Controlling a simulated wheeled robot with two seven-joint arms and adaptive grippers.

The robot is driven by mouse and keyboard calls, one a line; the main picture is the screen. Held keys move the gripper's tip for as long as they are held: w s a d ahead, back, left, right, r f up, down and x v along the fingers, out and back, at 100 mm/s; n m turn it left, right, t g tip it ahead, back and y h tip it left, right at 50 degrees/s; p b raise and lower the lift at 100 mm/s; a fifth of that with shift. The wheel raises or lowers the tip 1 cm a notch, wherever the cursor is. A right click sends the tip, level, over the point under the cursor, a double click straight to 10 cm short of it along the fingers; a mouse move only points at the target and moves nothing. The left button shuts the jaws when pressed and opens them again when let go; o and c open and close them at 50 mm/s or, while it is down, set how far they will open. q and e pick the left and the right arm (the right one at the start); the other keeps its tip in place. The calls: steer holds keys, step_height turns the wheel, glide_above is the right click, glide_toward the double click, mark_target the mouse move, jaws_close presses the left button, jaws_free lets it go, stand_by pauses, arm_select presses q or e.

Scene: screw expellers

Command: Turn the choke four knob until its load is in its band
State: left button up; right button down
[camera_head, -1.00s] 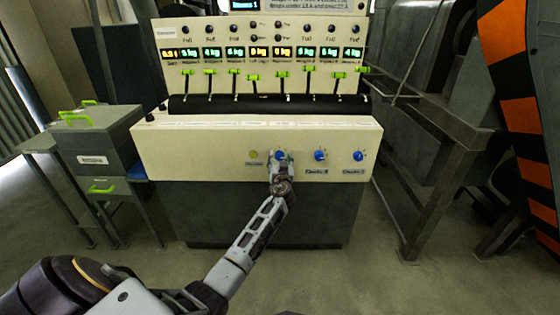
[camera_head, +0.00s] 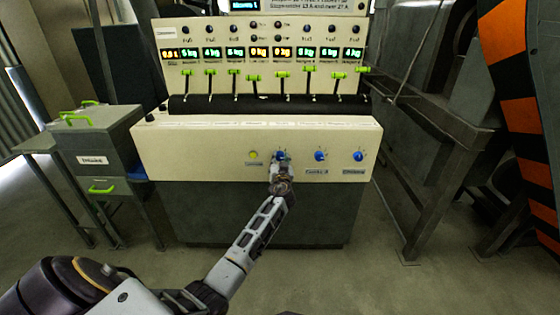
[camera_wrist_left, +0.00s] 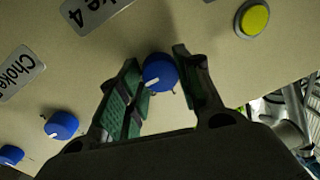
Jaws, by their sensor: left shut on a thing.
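The choke four knob (camera_wrist_left: 159,72) is blue with a white pointer mark, and sits beside a label (camera_wrist_left: 95,12) ending in "ke 4". My left gripper (camera_wrist_left: 160,75) has its green-padded fingers on either side of the knob and is shut on it. In the head view the left gripper (camera_head: 280,170) reaches the panel front, and a bit of the blue knob (camera_head: 281,155) shows above it. The load readings on the screen (camera_head: 310,4) above are too small and cut off to read surely. My right gripper is not in view.
Two more blue knobs (camera_head: 320,155) (camera_head: 358,156) are to the right, and a yellow button (camera_head: 253,155) is to the left. Several green-handled levers (camera_head: 283,74) stand above, under a row of lit displays. A grey box (camera_head: 95,140) stands at left.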

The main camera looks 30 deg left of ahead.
arm_select(q)
steer(key=shift+m, duration=0.5)
steer(key=shift+f+m+b, duration=0.1)
steer(key=shift+m+b, duration=0.5)
steer(key=shift+m, duration=1.4)
steer(key=shift+m+b, duration=0.3)
steer(key=shift+m, duration=0.8)
steer(key=shift+m+t, duration=0.3)
steer(key=shift+m, duration=0.6)
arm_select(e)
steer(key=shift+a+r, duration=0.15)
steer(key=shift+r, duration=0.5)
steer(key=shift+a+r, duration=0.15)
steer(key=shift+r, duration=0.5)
arm_select(q)
steer(key=o, duration=1)
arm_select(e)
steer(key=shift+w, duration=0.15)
arm_select(q)
steer(key=shift+o, duration=0.2)
